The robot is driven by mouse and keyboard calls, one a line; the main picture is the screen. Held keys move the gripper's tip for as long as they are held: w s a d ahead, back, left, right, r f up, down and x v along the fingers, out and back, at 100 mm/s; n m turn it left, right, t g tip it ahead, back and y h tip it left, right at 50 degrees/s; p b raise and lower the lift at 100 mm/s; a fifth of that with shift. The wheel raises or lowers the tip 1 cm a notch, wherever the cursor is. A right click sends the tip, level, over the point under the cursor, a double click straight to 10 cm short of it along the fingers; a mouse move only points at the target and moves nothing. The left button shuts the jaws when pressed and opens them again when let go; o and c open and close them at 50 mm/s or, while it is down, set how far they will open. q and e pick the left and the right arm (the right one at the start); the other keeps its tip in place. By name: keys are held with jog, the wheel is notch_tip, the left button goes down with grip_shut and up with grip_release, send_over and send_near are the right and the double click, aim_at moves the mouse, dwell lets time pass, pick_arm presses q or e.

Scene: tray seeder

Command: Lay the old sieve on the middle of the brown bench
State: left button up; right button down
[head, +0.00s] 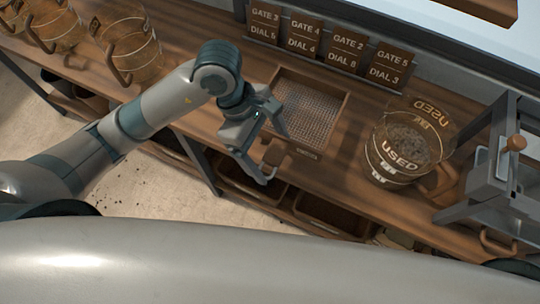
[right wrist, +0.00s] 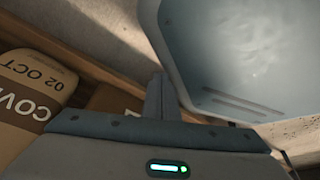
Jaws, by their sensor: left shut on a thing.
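The old sieve (head: 304,112) is a square wooden frame with a grey mesh, in the middle of the head view, at the brown bench (head: 190,112). I cannot tell whether it rests flat on the bench or is slightly above it. A small brown handle (head: 273,153) sticks out at its front corner. My left gripper (head: 275,156) is shut on that handle, with a finger on either side. My right gripper (right wrist: 162,98) shows only in the right wrist view, its fingers together with nothing visible between them.
A clear jug marked USED (head: 403,150) stands right of the sieve, beside a grey metal frame (head: 490,170). Gate and dial signs (head: 345,52) line the back edge. Clear jugs (head: 130,50) stand at the left.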

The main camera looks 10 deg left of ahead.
pick_arm(q)
jog(key=shift+f, duration=0.3)
notch_tip(320, 180, down, 2)
jog(key=shift+p, duration=0.3)
jog(key=shift+f, duration=0.75)
pick_arm(e)
jog(key=shift+s+d+f+g, duration=0.15)
jog(key=shift+s+d, duration=0.15)
jog(key=shift+s, duration=0.4)
jog(key=shift+s+d+g, duration=0.15)
jog(key=shift+s+d, duration=0.15)
jog(key=shift+s, duration=0.35)
pick_arm(q)
jog(key=shift+f, duration=0.1)
